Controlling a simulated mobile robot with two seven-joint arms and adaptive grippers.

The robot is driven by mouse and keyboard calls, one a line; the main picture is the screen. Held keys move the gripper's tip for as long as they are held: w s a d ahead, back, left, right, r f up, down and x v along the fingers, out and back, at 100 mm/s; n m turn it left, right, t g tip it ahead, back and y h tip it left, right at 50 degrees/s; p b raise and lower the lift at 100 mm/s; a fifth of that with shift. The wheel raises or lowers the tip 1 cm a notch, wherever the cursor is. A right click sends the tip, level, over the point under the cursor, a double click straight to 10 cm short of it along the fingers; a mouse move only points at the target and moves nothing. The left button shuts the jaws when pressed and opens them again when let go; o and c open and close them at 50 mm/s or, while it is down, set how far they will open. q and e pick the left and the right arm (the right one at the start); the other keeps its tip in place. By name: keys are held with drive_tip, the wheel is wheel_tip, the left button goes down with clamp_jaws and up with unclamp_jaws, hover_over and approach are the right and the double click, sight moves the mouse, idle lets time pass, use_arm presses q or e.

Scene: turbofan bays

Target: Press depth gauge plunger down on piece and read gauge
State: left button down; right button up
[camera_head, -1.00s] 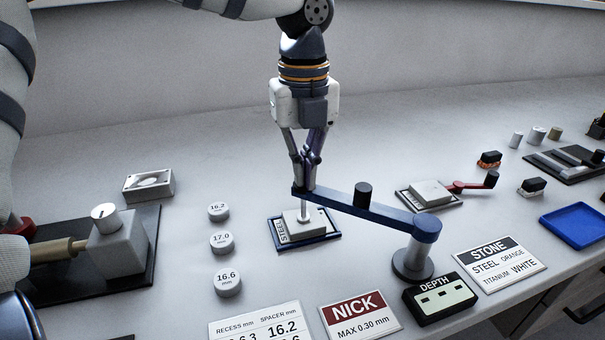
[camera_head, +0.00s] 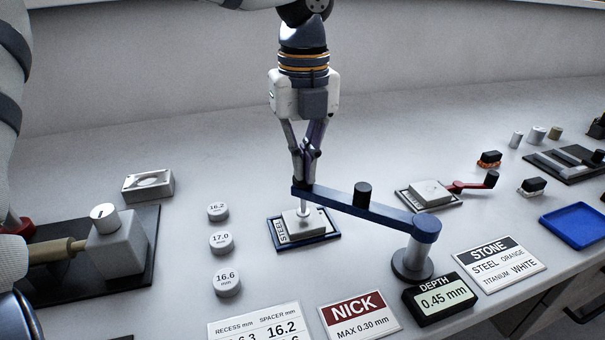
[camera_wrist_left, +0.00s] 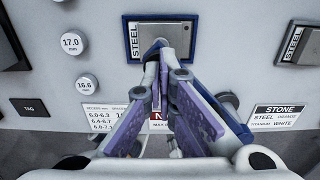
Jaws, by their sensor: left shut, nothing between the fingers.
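My left gripper (camera_head: 306,180) is shut, pointing down at the free end of the blue gauge arm (camera_head: 385,212). Its fingertips meet the top of the plunger, with nothing visible between them. The grey plunger (camera_head: 304,206) reaches down to the pale piece (camera_head: 299,230) on a blue-edged holder marked STEEL (camera_head: 322,239). The depth gauge display (camera_head: 446,297) reads 0.45 mm. In the left wrist view the shut fingers (camera_wrist_left: 163,70) cover the plunger and part of the steel holder (camera_wrist_left: 190,20). My right gripper is not in view.
The gauge post (camera_head: 411,264) stands right of the piece. The NICK card (camera_head: 359,314) says MAX 0.30 mm. The STONE card (camera_head: 498,264) lists steel orange, titanium white. Spacers (camera_head: 221,243) stand left. A blue tray (camera_head: 574,227) is at right. Bare table lies behind the gripper.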

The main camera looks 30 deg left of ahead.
use_arm(q)
drive_tip(key=shift+r, duration=3.7)
